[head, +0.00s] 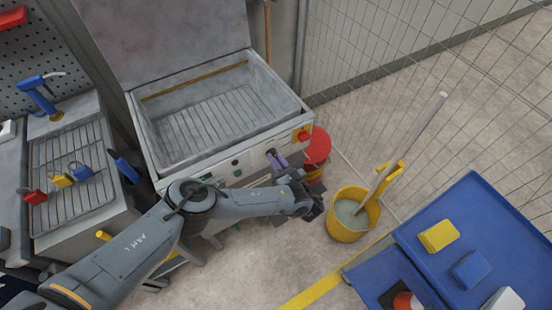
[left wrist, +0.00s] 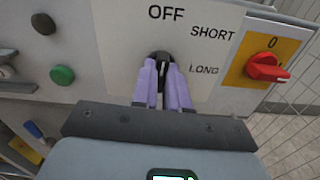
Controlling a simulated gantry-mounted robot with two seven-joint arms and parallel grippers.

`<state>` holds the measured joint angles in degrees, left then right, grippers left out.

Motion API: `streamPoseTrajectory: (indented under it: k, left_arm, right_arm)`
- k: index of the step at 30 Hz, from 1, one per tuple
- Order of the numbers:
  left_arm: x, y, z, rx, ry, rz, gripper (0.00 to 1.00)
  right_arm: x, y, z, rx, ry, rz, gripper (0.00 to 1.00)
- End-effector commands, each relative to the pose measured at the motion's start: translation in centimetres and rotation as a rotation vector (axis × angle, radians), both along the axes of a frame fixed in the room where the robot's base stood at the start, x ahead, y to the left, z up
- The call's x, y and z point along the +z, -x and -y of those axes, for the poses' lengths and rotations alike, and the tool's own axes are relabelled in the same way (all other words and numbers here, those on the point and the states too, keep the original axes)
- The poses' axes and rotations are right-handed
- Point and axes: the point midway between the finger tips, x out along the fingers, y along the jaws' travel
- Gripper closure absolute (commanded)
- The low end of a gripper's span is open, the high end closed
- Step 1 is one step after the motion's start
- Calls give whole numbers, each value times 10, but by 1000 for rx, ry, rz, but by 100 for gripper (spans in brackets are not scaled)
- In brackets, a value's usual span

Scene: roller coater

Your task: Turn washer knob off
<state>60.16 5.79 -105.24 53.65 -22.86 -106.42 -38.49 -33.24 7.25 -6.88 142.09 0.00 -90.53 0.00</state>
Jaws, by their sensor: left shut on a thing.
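The washer (head: 153,150) is a grey cabinet with its lid raised over an open basin. Its dark knob (left wrist: 160,57) is on the front panel, below the OFF label and left of SHORT and LONG in the left wrist view. My left gripper's lavender fingers (left wrist: 162,84) are shut on the knob, one on each side, and hide much of it. In the head view, my left gripper (head: 277,160) is at the right part of the front panel. Which label the knob points to is unclear. My right gripper is not in view.
A red switch on a yellow plate (left wrist: 267,67) is right of the knob. A green button (left wrist: 62,75) and a black button (left wrist: 43,23) are left. A yellow mop bucket (head: 345,228) and a red-topped bucket (head: 317,148) stand nearby. A blue cart (head: 470,225) is at right.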

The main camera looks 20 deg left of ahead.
Motion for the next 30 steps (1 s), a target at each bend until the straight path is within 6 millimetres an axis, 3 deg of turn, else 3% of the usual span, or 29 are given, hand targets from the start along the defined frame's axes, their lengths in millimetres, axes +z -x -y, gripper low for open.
streamPoseTrajectory:
  k: [22, 23, 27, 30]
  left_arm:
    - [1, 0, 1, 1, 60, 78, 100]
    - [1, 0, 1, 1, 60, 78, 85]
    - [1, 0, 1, 1, 60, 76, 63]
    - [1, 0, 0, 1, 59, 76, 61]
  right_arm:
    - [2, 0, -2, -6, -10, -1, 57]
    - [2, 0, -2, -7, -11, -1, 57]
    - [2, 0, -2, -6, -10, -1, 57]
    - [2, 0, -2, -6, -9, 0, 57]
